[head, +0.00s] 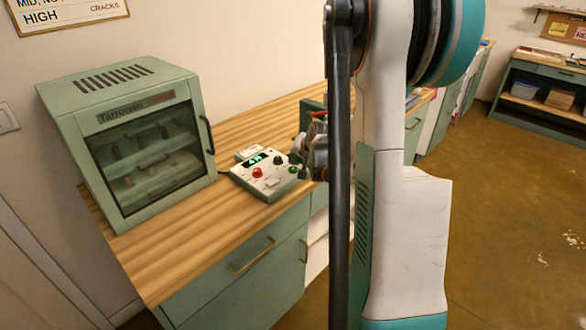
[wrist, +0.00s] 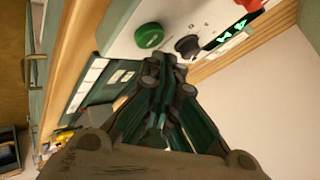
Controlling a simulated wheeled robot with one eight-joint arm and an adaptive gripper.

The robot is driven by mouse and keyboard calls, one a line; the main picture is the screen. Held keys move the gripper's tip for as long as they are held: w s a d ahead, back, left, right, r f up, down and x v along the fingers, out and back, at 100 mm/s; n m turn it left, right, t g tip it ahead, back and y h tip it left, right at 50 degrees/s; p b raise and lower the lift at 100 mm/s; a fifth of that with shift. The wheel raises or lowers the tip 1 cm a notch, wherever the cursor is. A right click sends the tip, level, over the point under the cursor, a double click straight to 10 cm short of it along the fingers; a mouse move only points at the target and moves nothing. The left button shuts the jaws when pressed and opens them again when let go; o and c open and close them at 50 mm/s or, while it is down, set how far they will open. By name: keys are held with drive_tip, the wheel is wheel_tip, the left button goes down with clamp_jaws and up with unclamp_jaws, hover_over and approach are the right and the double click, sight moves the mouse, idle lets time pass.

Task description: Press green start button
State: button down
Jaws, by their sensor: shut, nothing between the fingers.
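The control box (head: 250,183) stands on the wooden counter beside the cabinet. It has a lit green display (head: 258,159), a red button (head: 257,172), a black knob and a green button (head: 293,169). In the wrist view the green button (wrist: 149,36) is at the upper middle, with the black knob (wrist: 187,46) to its right. My gripper (wrist: 166,62) is shut and empty, its tips just below the green button and knob in the picture. I cannot tell whether the tips touch the box. In the head view my gripper (head: 304,160) is at the box's right side, partly hidden by my arm.
A green cabinet (head: 120,68) with a glass door and dark handle stands left of the box. Drawers (head: 240,275) are under the counter (head: 160,262). Shelves (head: 545,95) stand at the far right. The floor (head: 510,220) to the right is open.

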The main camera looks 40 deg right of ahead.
sight(295, 168)
drive_tip(key=shift+r, duration=0.1)
drive_tip(key=shift+r+p, duration=1.75)
drive_tip(key=shift+r, duration=0.7)
drive_tip(key=shift+a, duration=0.1)
